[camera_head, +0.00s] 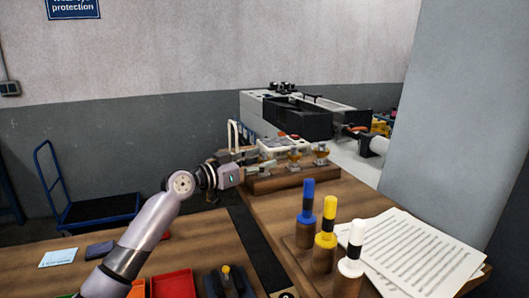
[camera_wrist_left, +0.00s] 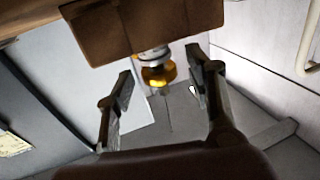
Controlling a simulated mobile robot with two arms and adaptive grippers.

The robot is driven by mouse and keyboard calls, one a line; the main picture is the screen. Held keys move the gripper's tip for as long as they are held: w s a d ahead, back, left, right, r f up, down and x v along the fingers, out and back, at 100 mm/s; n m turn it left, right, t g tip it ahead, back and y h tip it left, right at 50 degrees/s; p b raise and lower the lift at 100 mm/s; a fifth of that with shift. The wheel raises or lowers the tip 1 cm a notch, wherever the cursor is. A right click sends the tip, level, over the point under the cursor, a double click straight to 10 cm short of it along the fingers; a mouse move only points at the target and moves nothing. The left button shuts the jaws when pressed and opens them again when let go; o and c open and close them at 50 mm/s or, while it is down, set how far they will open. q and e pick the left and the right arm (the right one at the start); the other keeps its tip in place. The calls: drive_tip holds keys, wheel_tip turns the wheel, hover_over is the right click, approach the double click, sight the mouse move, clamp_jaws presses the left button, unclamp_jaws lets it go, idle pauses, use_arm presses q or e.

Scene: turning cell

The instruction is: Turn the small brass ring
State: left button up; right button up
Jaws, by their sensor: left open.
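My left gripper (camera_head: 250,158) is open at the left end of a wooden block (camera_head: 290,179) on the right-hand bench. Small brass-coloured pieces with silver parts stand along this block, one near its middle (camera_head: 293,155) and one near its right end (camera_head: 321,151). In the left wrist view, a brass piece (camera_wrist_left: 159,76) with a silver collar projects from the wooden block (camera_wrist_left: 145,28). It lies between the two spread fingers of the left gripper (camera_wrist_left: 160,66), with a gap on both sides. I cannot tell which brass part is the small ring. My right gripper does not show.
Blue, yellow and white-topped gauges (camera_head: 326,225) stand in a wooden holder in front, beside printed sheets (camera_head: 415,255). A lathe-like machine (camera_head: 290,115) stands behind the block. A red bin (camera_head: 173,284) is on the near bench. A dark gap separates the benches.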

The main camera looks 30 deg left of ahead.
use_arm(q)
drive_tip(key=shift+x, duration=0.9)
